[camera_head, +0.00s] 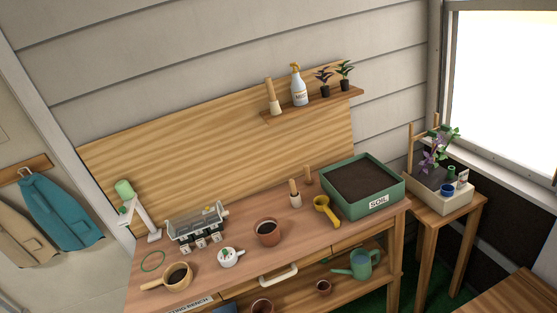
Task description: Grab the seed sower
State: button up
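A small round white item (231,257) with a green-specked top and a short projection on its right side sits near the front edge of the potting bench (200,278). It may be the seed sower, but it is too small to be certain. It stands between a tan handled pot of soil (178,276) and a terracotta pot (267,232), apart from both. My gripper is not in the frame, and nothing held shows.
A clear-lidded tray (197,225) is behind the white item, and a white stand with a green top (130,200) is at left. A yellow scoop (325,210) and green soil bin (363,187) are at right. A drawer handle (279,275) juts from the front.

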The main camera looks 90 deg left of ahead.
aim_at(230, 260)
jog(key=z, duration=0.05)
jog(key=i, duration=0.85)
jog(key=u, duration=2.25)
